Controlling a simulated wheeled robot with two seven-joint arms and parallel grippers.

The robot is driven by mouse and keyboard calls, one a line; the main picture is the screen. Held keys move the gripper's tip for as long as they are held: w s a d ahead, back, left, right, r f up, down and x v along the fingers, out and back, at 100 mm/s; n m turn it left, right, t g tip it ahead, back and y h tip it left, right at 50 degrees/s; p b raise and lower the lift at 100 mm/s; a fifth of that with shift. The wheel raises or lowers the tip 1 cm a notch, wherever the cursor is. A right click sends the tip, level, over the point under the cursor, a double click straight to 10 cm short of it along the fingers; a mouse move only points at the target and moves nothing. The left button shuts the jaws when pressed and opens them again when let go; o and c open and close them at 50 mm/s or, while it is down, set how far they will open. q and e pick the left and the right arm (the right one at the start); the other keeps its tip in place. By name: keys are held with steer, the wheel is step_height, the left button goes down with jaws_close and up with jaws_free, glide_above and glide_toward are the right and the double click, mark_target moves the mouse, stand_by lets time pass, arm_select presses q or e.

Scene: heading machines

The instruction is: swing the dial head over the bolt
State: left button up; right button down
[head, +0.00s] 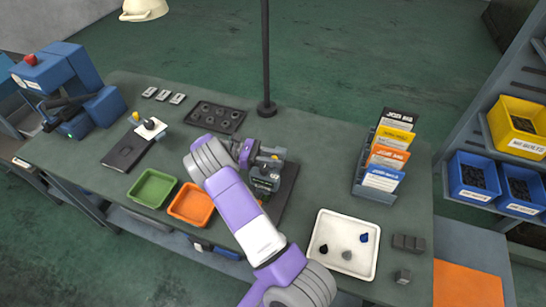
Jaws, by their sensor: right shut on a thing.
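My right gripper (249,153) is purple and grey and reaches in over the middle of the bench. It is shut at the upper left of a dark grey gauge stand (265,178), where the dial head appears to be. The dial's face is not clear. The stand is on a black plate (286,189), partly hidden by my right arm. I cannot make out the bolt; it may be hidden by the stand or the gripper. My left gripper is not in view.
Green (151,188) and orange (191,204) trays lie left of my arm. A dark pole (266,60) rises behind the stand. A card rack (374,190) and white tray (323,253) are on the right. A black tray (211,130) of round parts lies behind left.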

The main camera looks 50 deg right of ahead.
steer(key=c, duration=1)
jaws_free()
steer(key=shift+v, duration=3.8)
